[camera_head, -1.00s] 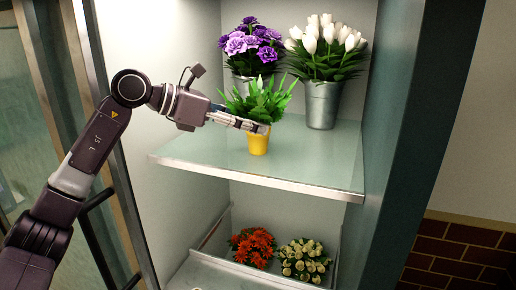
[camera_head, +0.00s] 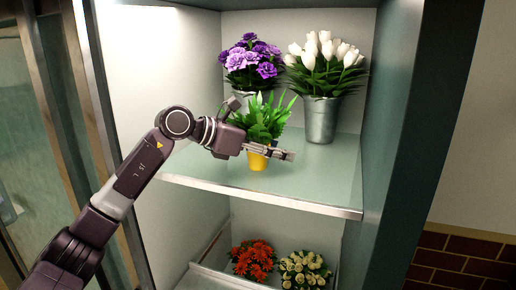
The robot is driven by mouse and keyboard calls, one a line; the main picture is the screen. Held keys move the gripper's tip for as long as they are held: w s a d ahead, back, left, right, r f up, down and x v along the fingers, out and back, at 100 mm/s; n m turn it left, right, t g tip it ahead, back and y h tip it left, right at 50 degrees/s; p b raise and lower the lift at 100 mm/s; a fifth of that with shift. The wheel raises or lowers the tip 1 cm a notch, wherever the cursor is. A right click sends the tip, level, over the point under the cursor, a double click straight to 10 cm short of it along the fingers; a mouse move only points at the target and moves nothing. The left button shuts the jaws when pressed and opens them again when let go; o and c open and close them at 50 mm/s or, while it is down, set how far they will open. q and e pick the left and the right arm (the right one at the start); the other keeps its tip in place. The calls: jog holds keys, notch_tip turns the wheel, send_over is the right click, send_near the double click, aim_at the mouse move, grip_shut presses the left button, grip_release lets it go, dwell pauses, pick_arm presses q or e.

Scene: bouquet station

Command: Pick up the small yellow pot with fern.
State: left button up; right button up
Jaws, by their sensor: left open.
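The small yellow pot (camera_head: 257,163) with a green fern (camera_head: 262,120) stands upright on the glass shelf (camera_head: 315,185), near its front edge. My left gripper (camera_head: 284,155) reaches in from the left at the pot's height, its fingers pointing right. The fingers cross in front of the pot's upper part and hide some of its rim. The gripper is open. I cannot tell whether a finger touches the pot or lies behind it. My right gripper is not in view.
Behind the fern stand a metal bucket of white tulips (camera_head: 323,119) and a bucket of purple flowers (camera_head: 253,62). On the lower level are orange flowers (camera_head: 254,259) and cream flowers (camera_head: 304,270). The cabinet's right wall (camera_head: 392,130) bounds the shelf.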

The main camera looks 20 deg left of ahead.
pick_arm(q)
jog(key=c, duration=1.4)
jog(key=shift+r, duration=0.15)
grip_shut()
